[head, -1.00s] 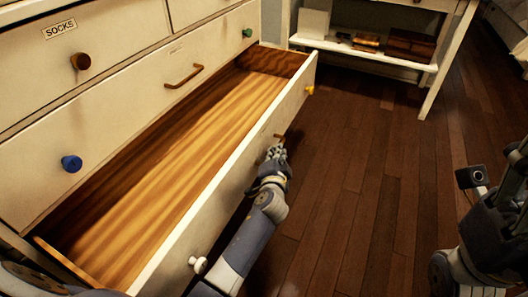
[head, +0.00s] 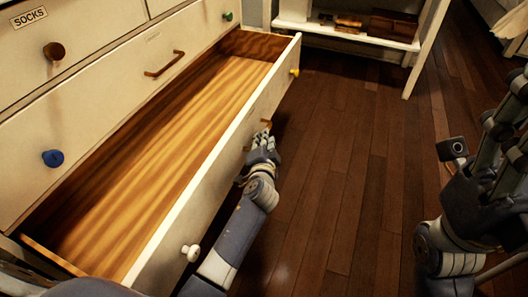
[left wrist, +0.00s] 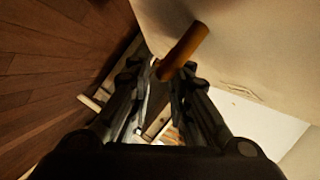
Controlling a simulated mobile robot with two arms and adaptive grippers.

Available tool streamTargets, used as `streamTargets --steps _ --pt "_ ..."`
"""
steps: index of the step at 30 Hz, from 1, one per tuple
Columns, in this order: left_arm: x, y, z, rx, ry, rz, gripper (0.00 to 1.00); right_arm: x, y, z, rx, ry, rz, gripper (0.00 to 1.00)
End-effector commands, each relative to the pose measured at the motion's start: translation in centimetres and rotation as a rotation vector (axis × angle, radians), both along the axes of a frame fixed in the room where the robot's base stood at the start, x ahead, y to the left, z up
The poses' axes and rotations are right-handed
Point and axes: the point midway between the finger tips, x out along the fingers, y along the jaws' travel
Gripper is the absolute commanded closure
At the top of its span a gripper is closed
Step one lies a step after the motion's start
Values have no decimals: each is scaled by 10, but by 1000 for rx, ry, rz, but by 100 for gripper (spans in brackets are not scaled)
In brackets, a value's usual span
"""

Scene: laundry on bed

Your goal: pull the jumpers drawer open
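A wide drawer (head: 215,180) of the cream dresser stands far out, showing its empty wooden bottom (head: 165,140). Its label is too small to read. Its front has a brown bar handle (head: 267,122), a white knob (head: 191,252) and a yellow knob (head: 295,72). My left gripper (head: 264,138) is at this handle. In the left wrist view the handle (left wrist: 186,48) lies by the fingertips of my left gripper (left wrist: 160,72), which are apart with a gap between them. My right gripper (head: 508,112) is open and empty at the right edge, away from the dresser.
Above are closed drawers, one labelled SOCKS (head: 30,17), one with a blue knob (head: 53,158) and bar handle (head: 165,63). A white shelf table (head: 345,33) stands at the back. The dark wood floor (head: 335,180) right of the drawer is clear.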

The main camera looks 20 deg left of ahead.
Motion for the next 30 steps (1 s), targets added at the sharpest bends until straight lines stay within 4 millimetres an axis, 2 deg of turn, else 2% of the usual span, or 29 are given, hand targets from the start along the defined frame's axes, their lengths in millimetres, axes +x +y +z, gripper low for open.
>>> streamTargets --steps 9,15,21,30 --pt "-61 -17 12 -5 2 -2 82 -1 0 1 0 -3 0 46" --pt "-91 -25 19 -2 2 -3 82 -1 0 1 -1 -4 0 46" --pt "-102 -28 22 -2 1 -3 82 -1 0 1 -1 -4 0 46" --pt "-102 -28 22 -1 1 -3 82 -1 0 1 -1 -4 0 46"
